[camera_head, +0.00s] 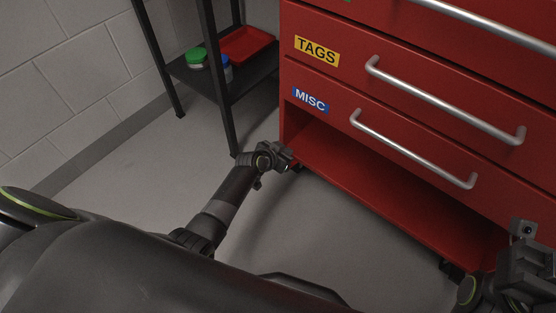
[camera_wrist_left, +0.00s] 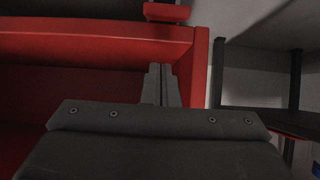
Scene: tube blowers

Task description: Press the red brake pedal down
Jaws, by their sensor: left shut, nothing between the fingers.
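A small red tab, which looks like the brake pedal (camera_wrist_left: 166,12), shows at the top edge of the left wrist view. It sits just past the red cabinet's bottom edge, apart from my fingertips in the picture. In the head view I cannot make it out; my left gripper (camera_head: 285,156) is at the cabinet's lower left corner and may hide it. The left gripper's fingers (camera_wrist_left: 161,72) are together with nothing between them, pointing toward the tab. My right gripper (camera_head: 525,262) is partly in view at the lower right, and its fingers cannot be made out.
The red cabinet (camera_head: 420,55) has drawers with metal handles and an open bottom bay. A black shelf rack (camera_head: 228,115) stands left of it, with a red tray (camera_head: 245,44) and a green-lidded jar (camera_head: 197,58). Bare grey floor (camera_head: 130,165) lies left of my left arm.

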